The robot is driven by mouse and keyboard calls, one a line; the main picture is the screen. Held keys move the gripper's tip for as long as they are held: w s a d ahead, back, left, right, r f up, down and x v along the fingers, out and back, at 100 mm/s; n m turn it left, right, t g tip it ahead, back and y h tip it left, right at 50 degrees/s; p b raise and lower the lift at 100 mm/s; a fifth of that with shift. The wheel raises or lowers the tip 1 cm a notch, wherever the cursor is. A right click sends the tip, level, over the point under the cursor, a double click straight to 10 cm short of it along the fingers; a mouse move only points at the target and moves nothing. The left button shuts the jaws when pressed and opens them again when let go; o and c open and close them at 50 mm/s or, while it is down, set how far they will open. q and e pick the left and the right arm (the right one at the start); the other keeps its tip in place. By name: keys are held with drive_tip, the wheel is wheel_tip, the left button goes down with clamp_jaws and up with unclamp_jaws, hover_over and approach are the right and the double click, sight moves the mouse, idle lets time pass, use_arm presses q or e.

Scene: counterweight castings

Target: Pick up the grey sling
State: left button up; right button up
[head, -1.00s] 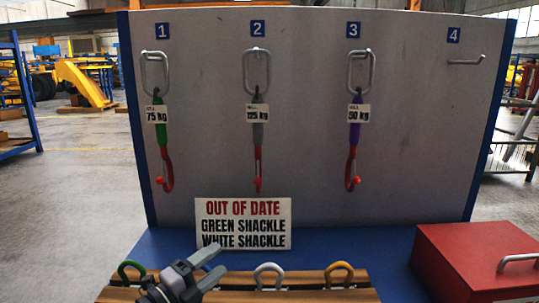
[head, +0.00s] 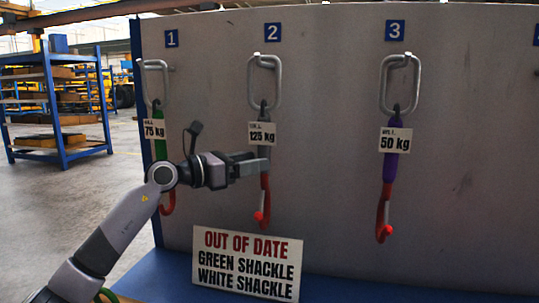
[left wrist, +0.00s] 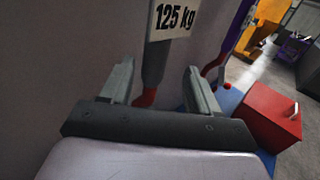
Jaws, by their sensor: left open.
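The grey sling (head: 264,153) hangs from the steel ring on peg 2, with a 125 kg tag and a red hook at its lower end. My left gripper (head: 262,167) is open at the sling's lower part, just below the tag. In the left wrist view, the grey sling (left wrist: 153,65) shows between the two open fingers (left wrist: 158,72), nearer the left one. I cannot tell whether either finger touches it. My fingers hide a short part of the sling in the head view. My right gripper is not in view.
A green sling (head: 160,147) tagged 75 kg hangs at peg 1, partly behind my left arm. A purple sling (head: 397,143) tagged 50 kg hangs at peg 3. An "out of date" sign (head: 247,264) stands below. A red box (left wrist: 268,115) shows in the left wrist view.

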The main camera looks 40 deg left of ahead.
sight(268, 156)
use_arm(q)
drive_tip(key=x, duration=0.1)
drive_tip(key=p+x, duration=0.1)
drive_tip(key=x, duration=0.1)
drive_tip(key=p+x, duration=0.1)
drive_tip(key=x, duration=0.1)
drive_tip(key=shift+w+a+r, duration=0.2)
drive_tip(key=shift+w+a, duration=0.05)
drive_tip(key=shift+a, duration=0.05)
drive_tip(key=shift+w+d+f, duration=0.15)
drive_tip(key=shift+w, duration=0.35)
clamp_jaws()
